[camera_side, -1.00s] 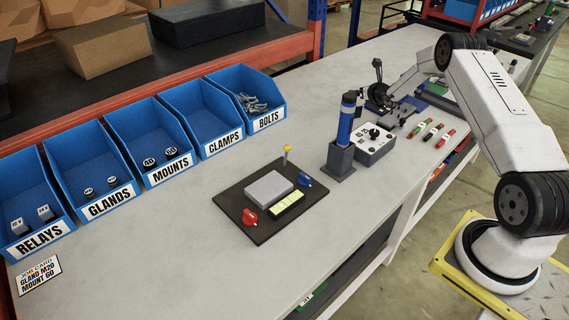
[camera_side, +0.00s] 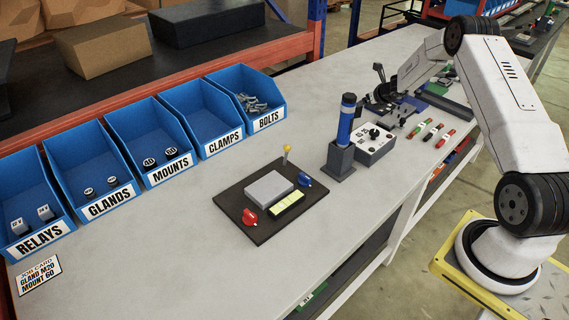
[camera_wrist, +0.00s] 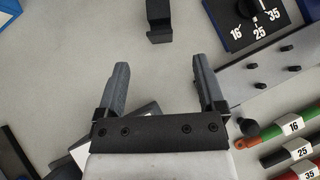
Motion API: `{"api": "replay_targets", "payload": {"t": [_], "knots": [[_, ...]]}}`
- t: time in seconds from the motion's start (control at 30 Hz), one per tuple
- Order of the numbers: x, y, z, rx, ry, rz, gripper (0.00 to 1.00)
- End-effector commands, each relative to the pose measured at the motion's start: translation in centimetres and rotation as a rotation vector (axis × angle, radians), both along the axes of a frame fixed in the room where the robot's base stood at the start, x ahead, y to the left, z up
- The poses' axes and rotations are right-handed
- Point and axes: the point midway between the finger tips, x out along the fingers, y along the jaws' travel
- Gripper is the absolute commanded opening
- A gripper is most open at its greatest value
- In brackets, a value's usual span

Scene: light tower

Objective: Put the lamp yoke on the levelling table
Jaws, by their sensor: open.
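The levelling table seems to be the dark plate (camera_side: 258,222) with a grey block, a red knob, a blue knob and a yellow-topped post, on the middle of the bench. No part can be named as the lamp yoke for certain. A dark hooked bracket (camera_wrist: 158,22) at the top of the wrist view may be it. My gripper (camera_wrist: 160,64) is open, with nothing between its fingers, and the bracket lies apart, beyond the fingertips. In the side view my gripper is small and dark among other dark parts at the right end of the bench.
A blue cylinder (camera_side: 346,120) stands in a grey holder beside a dial box (camera_side: 376,145). Labelled cable pieces (camera_side: 422,130) lie right of it. Blue bins (camera_side: 178,140) line the back. The bench between bins and plate is clear.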

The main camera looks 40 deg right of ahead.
Motion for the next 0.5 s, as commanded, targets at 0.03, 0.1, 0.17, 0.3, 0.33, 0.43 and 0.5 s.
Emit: {"api": "replay_targets", "payload": {"t": [0.03,0.1,0.17,0.3,0.33,0.43,0.5], "knots": [[0.0,0.0,0.0,0.000,0.000,0.000,0.88],[0.1,0.0,-0.1,0.000,0.000,0.000,0.88],[0.2,0.0,-0.2,0.002,0.000,0.000,0.88],[0.6,-0.2,-0.7,0.001,0.000,0.001,0.88],[0.8,-0.3,-0.9,0.001,0.001,0.002,0.88],[1.2,-0.4,-1.3,0.000,0.000,0.001,0.88],[1.4,-0.6,-1.6,0.001,0.000,0.001,0.88]]}}
